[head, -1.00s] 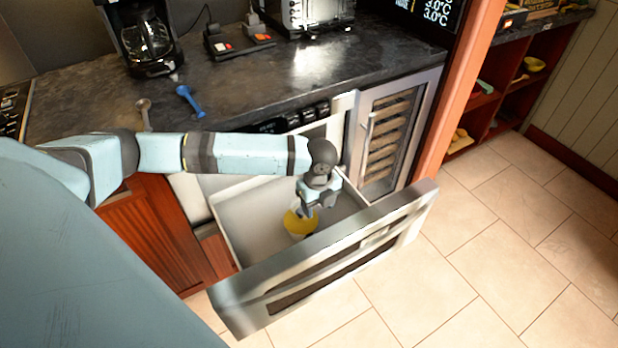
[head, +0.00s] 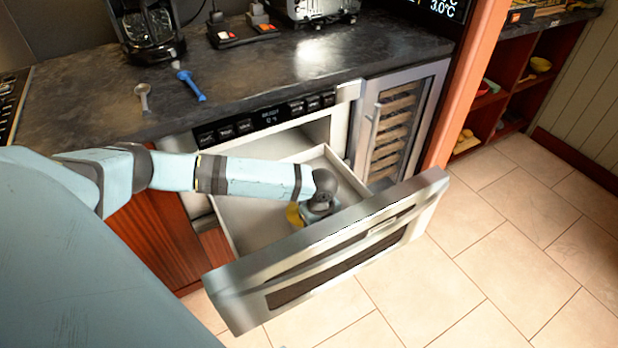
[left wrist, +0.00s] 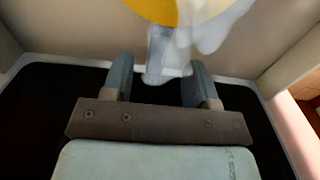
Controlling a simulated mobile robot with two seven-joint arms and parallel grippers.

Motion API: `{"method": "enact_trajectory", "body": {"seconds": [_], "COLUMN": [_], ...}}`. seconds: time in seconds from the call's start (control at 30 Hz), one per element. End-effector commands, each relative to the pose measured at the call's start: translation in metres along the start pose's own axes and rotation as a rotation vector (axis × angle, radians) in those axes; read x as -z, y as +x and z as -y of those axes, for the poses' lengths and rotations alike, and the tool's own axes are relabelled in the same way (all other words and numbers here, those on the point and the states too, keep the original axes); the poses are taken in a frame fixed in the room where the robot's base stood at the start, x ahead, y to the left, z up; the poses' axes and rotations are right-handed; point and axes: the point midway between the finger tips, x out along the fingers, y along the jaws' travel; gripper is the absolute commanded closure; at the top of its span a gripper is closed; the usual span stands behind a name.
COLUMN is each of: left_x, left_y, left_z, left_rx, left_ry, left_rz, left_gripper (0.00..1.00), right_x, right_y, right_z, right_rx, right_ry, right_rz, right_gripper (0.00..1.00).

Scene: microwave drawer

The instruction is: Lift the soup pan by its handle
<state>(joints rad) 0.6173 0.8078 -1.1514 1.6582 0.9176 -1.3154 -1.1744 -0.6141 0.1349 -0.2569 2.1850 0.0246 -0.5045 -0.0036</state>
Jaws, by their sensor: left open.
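The soup pan (head: 294,214) sits in the open drawer, with only a sliver of yellow showing past my left wrist in the head view. In the left wrist view the yellow inside of the pan (left wrist: 172,8) is at the top edge, cut off by the frame. Its pale handle (left wrist: 161,55) points down between the two fingers of my left gripper (left wrist: 159,68). The gripper is open, with a gap on each side of the handle. In the head view the fingertips are hidden by my wrist. My right gripper is not in view.
The microwave drawer (head: 257,226) is pulled out, with its front panel (head: 330,255) close by my wrist and walls around the pan. A dark counter (head: 290,70) lies behind, holding a coffee maker (head: 150,30) and two spoons (head: 190,85).

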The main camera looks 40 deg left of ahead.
Motion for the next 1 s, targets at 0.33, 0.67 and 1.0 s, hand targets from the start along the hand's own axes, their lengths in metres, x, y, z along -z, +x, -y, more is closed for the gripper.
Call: {"method": "enact_trajectory", "body": {"seconds": [0.33, 0.67, 1.0], "left_x": [-0.004, -0.004, -0.004], "left_y": [0.046, 0.045, 0.045], "left_z": [-0.002, -0.002, -0.002], "left_rx": [-0.001, -0.001, 0.0], "left_ry": [0.0, 0.0, 0.0], "left_rz": [0.001, 0.0, 0.001], "left_gripper": [0.47, 0.77, 1.0], "right_x": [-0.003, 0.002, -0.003], "right_y": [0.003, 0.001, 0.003], "right_z": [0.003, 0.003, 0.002], "right_rx": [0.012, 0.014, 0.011], "right_ry": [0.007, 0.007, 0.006], "right_rz": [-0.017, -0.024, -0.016], "right_gripper": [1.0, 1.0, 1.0]}}
